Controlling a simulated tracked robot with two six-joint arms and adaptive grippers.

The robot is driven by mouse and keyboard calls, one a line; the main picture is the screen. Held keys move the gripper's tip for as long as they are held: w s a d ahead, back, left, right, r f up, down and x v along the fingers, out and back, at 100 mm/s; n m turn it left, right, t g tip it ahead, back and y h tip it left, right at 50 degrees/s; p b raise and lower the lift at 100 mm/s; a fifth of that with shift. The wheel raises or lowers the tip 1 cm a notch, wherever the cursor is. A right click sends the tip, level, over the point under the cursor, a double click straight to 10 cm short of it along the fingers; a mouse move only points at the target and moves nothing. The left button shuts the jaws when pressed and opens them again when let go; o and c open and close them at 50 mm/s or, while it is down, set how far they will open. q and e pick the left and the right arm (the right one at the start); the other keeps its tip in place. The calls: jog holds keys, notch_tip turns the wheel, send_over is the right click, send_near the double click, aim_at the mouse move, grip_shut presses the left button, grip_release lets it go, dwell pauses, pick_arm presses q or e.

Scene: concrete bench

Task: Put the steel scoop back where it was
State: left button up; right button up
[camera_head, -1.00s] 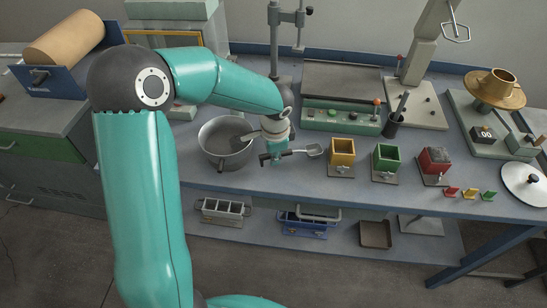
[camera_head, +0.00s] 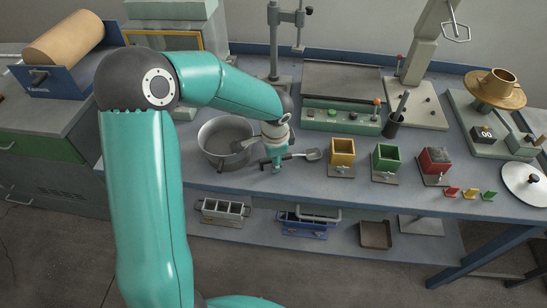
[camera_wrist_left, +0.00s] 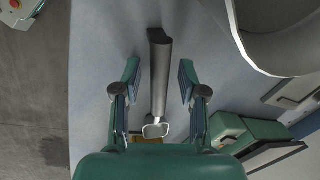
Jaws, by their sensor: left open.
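The steel scoop (camera_head: 312,155) lies on the bench right of the metal pot, its bowl pointing right. In the left wrist view its dark handle (camera_wrist_left: 160,60) runs lengthwise between my fingers, with a gap on each side. Its bowl (camera_wrist_left: 155,128) shows lower down, near the palm edge. My left gripper (camera_head: 276,165) is open around the handle, pointing down; its two fingers also show in the left wrist view (camera_wrist_left: 159,90). The gripper partly hides the handle in the head view. My right gripper is not in view.
The metal pot (camera_head: 213,157) stands close on the left. Yellow (camera_head: 342,153), green (camera_head: 386,158) and red (camera_head: 435,162) boxes stand to the right. A green-fronted device (camera_head: 340,117) is behind. The bench front edge is near; a lower shelf (camera_head: 265,228) holds moulds.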

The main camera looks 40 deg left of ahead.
pick_arm(q)
notch_tip(320, 180, up, 12)
jog(key=s+d, duration=0.1)
jog(key=shift+s+d, duration=0.3)
jog(key=shift+s, duration=0.1)
jog(key=shift+f, duration=0.1)
